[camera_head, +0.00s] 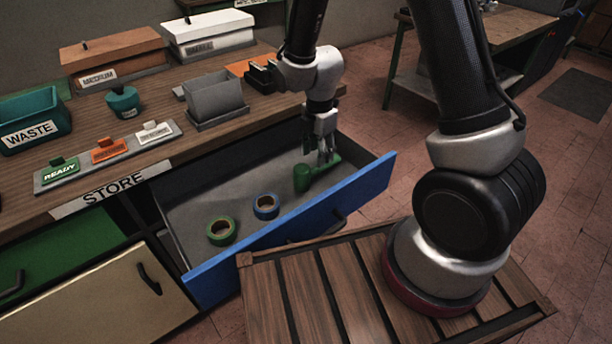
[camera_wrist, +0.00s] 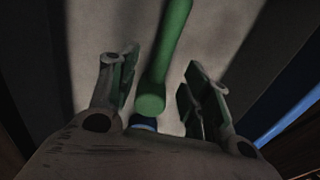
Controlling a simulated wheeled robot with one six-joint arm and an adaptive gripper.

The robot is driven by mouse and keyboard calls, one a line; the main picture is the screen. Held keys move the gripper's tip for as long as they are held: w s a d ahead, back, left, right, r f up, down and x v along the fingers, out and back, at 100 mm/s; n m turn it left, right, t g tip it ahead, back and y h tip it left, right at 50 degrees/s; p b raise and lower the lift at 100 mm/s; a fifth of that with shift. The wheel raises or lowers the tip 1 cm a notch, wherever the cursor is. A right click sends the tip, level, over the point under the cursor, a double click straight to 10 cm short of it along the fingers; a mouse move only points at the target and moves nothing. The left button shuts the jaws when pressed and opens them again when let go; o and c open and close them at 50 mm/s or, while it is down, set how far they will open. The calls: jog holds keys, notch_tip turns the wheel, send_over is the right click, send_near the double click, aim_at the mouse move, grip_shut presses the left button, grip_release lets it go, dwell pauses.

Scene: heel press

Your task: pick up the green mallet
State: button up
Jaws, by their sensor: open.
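The green mallet (camera_head: 304,178) lies in the open blue-fronted drawer (camera_head: 350,208), toward its right end in the head view. In the wrist view a green bar of the mallet (camera_wrist: 168,55) runs from the top down to a rounded end between my fingers. My gripper (camera_head: 326,152) points down into the drawer over the mallet. In the wrist view my gripper (camera_wrist: 160,90) has its two fingers apart, one on each side of the green bar, with gaps showing. Whether the fingers reach down beside it is hard to tell.
A green tape roll (camera_head: 222,231) and a blue tape roll (camera_head: 266,206) lie left of the mallet in the drawer. The wooden bench (camera_head: 150,104) above holds a grey bin (camera_head: 214,98) and boxes. A slatted wooden surface (camera_head: 300,290) is in front.

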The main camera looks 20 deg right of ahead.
aim_at(318, 169)
jog(key=f, duration=0.7)
jog(key=shift+d, duration=0.2)
jog(key=shift+r, duration=0.1)
jog(key=shift+c, duration=0.4)
grip_shut()
